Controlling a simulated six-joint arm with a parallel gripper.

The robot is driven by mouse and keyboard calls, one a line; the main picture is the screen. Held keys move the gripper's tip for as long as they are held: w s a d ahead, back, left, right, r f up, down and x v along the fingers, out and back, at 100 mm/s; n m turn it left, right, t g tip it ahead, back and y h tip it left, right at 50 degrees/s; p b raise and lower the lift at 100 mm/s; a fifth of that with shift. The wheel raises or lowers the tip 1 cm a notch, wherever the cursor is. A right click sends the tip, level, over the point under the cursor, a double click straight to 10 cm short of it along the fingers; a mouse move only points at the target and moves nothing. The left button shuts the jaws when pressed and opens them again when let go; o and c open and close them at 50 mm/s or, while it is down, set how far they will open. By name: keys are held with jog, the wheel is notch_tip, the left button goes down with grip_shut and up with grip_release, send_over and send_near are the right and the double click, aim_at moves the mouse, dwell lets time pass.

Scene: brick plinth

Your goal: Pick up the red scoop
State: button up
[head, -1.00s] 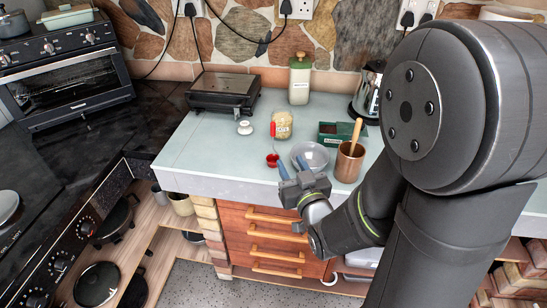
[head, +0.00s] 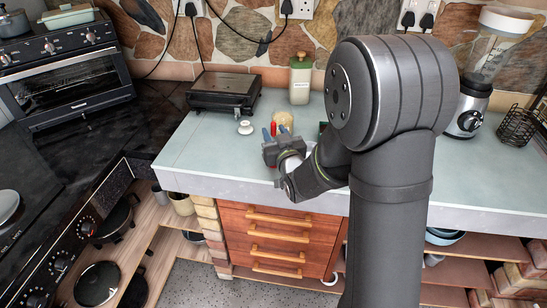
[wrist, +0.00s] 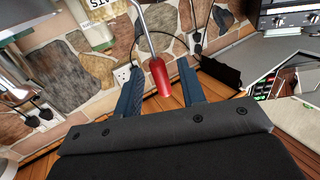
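My gripper (wrist: 161,76) shows two dark blue fingers, spread apart. In the wrist view a red tapered part of the scoop (wrist: 160,79) sits between the fingers, with a gap visible on each side. In the head view my gripper (head: 273,132) is above the counter, in front of a jar (head: 283,118). A bit of red shows between its fingers; I cannot tell there whether it is the scoop or the jar's label.
A black grill (head: 223,92), a small white object (head: 245,127) and a green-lidded bottle (head: 300,78) stand on the counter (head: 190,150). A blender (head: 470,110) and a wire basket (head: 517,126) are at right. My arm hides the counter's middle.

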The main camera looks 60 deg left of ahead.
jog(key=shift+w+a, duration=0.2)
jog(key=shift+a, duration=0.5)
grip_shut()
jog(key=shift+r, duration=0.1)
